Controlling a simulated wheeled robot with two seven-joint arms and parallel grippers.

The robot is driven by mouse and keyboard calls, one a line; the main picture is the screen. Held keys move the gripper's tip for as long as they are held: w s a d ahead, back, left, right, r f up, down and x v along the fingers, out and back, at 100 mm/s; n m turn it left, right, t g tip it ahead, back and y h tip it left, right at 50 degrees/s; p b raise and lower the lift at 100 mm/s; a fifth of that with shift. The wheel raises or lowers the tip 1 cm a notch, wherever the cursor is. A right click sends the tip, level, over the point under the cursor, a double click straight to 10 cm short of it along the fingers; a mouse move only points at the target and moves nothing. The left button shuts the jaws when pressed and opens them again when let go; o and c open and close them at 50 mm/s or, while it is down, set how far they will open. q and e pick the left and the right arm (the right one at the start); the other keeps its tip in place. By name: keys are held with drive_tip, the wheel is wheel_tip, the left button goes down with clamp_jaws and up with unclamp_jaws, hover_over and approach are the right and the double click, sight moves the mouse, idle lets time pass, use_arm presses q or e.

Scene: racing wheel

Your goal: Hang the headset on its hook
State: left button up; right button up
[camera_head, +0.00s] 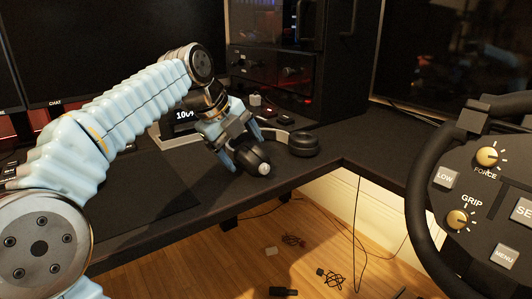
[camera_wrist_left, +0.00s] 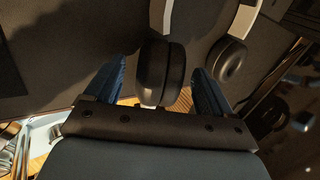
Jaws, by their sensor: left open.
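The headset, black with a pale band, lies on the dark desk in the head view; its far ear cup (camera_head: 303,144) rests to the right of my gripper. My left gripper (camera_head: 246,152) is open, its blue fingers on either side of the near ear cup (camera_head: 254,160). In the left wrist view the near ear cup (camera_wrist_left: 160,75) sits between the two open fingers (camera_wrist_left: 157,88), with dark gaps on both sides. The other ear cup (camera_wrist_left: 228,60) is outside the right finger. I cannot make out the hook. My right gripper is out of view.
The desk (camera_head: 150,212) has an inner corner, with the wood floor and loose cables below its edge. A lit display (camera_head: 184,115) and a dark computer case (camera_head: 272,75) stand behind the gripper. A racing wheel (camera_head: 418,200) fills the right side.

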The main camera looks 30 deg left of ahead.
use_arm(q)
drive_tip(key=shift+x, duration=1)
drive_tip(key=shift+c, duration=0.3)
drive_tip(key=c, duration=1.2)
drive_tip(key=shift+c, duration=0.2)
